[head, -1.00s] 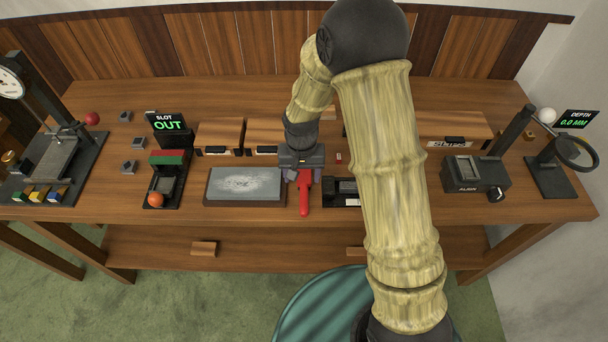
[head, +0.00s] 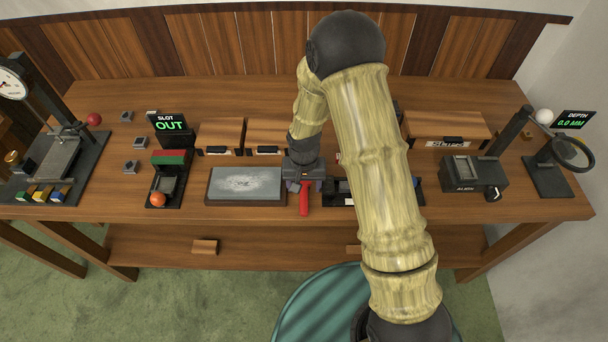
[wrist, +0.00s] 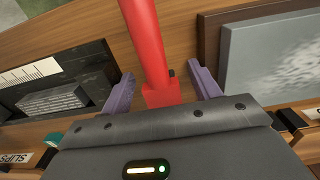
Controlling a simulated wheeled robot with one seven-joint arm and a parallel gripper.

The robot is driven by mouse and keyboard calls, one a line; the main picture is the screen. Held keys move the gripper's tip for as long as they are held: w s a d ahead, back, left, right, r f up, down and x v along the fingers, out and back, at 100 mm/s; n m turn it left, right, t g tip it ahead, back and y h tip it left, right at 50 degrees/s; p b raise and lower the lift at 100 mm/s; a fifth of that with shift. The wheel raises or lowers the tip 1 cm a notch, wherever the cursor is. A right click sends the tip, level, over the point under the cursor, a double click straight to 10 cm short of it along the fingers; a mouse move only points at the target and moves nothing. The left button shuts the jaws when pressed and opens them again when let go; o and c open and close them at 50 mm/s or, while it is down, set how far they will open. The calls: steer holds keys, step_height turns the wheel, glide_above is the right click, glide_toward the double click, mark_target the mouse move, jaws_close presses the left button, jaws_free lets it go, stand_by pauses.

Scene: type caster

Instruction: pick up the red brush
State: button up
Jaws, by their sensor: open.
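The red brush (head: 304,198) lies on the wooden bench, its handle pointing to the front edge. In the wrist view the red brush (wrist: 150,45) runs from the top down to a wider block between my fingers. My gripper (head: 304,184) is over the brush's far end. In the wrist view my gripper (wrist: 163,90) is open, with one purple finger on each side of the brush and a gap at both sides. The palm hides the brush's far end.
A grey stone slab (head: 246,185) in a dark frame lies close left of the brush. A black tray (head: 340,191) lies close right. Wooden boxes (head: 268,137) stand behind. The bench's front edge (head: 300,215) is just beyond the handle.

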mark_target(303, 183)
steer(key=c, duration=1.3)
steer(key=shift+r, duration=0.1)
step_height(303, 183, up, 10)
steer(key=shift+f+b, duration=0.1)
steer(key=shift+b, duration=0.6)
steer(key=o, duration=0.6)
steer(key=shift+c, duration=1.3)
